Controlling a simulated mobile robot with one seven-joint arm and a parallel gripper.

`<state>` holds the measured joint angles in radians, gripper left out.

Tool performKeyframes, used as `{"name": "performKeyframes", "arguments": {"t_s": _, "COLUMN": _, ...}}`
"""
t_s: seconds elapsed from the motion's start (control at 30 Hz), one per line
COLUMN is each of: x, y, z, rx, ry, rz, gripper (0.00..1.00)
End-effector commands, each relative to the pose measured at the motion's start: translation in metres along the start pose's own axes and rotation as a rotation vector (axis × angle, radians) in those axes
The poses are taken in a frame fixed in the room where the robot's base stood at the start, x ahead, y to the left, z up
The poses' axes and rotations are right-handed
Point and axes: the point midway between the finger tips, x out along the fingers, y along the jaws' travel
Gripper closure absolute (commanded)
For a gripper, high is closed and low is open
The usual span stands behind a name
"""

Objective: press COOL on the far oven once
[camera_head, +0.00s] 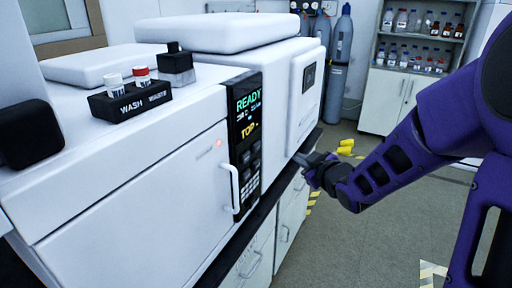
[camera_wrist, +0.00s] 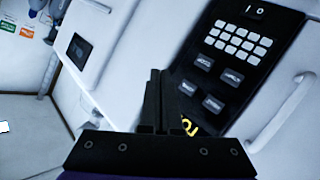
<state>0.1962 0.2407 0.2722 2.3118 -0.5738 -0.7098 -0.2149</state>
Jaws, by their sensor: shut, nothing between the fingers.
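A white oven (camera_head: 130,200) with a door handle stands at the left in the head view. Its black control panel (camera_head: 246,130) shows green READY and yellow text. The panel also shows in the wrist view (camera_wrist: 222,70), rotated, with dark buttons (camera_wrist: 210,83) between the keypad and the yellow text. Their labels are too small to read, so I cannot tell which is COOL. My gripper (camera_head: 306,160) is shut and empty, to the right of the panel in the head view. In the wrist view its fingers (camera_wrist: 155,75) overlap the panel's left edge; contact cannot be told.
A white unit with a small dark display (camera_head: 308,78) stands behind. A vial holder marked WASH and WASTE (camera_head: 130,102) sits on top. The oven's door handle (camera_head: 231,188) sticks out beside the panel. Gas cylinders (camera_head: 338,70) stand at the back. The floor (camera_head: 350,240) is mostly clear.

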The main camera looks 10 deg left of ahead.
Motion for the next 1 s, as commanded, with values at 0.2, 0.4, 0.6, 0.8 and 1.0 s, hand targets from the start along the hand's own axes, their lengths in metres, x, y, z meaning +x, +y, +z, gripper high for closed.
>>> {"name": "performKeyframes", "arguments": {"t_s": 0.2, "x": 0.003, "y": -0.002, "z": -0.002, "rx": -0.001, "ry": 0.001, "rz": 0.0, "gripper": 1.0}}
{"name": "performKeyframes", "arguments": {"t_s": 0.4, "x": 0.018, "y": -0.013, "z": -0.011, "rx": -0.001, "ry": 0.003, "rz": 0.0, "gripper": 1.0}}
{"name": "performKeyframes", "arguments": {"t_s": 0.6, "x": 0.038, "y": -0.028, "z": -0.025, "rx": 0.0, "ry": 0.003, "rz": 0.0, "gripper": 1.0}}
{"name": "performKeyframes", "arguments": {"t_s": 0.8, "x": 0.054, "y": -0.04, "z": -0.036, "rx": -0.002, "ry": 0.002, "rz": 0.001, "gripper": 1.0}}
{"name": "performKeyframes", "arguments": {"t_s": 1.0, "x": 0.061, "y": -0.044, "z": -0.044, "rx": 0.0, "ry": 0.001, "rz": 0.001, "gripper": 1.0}}
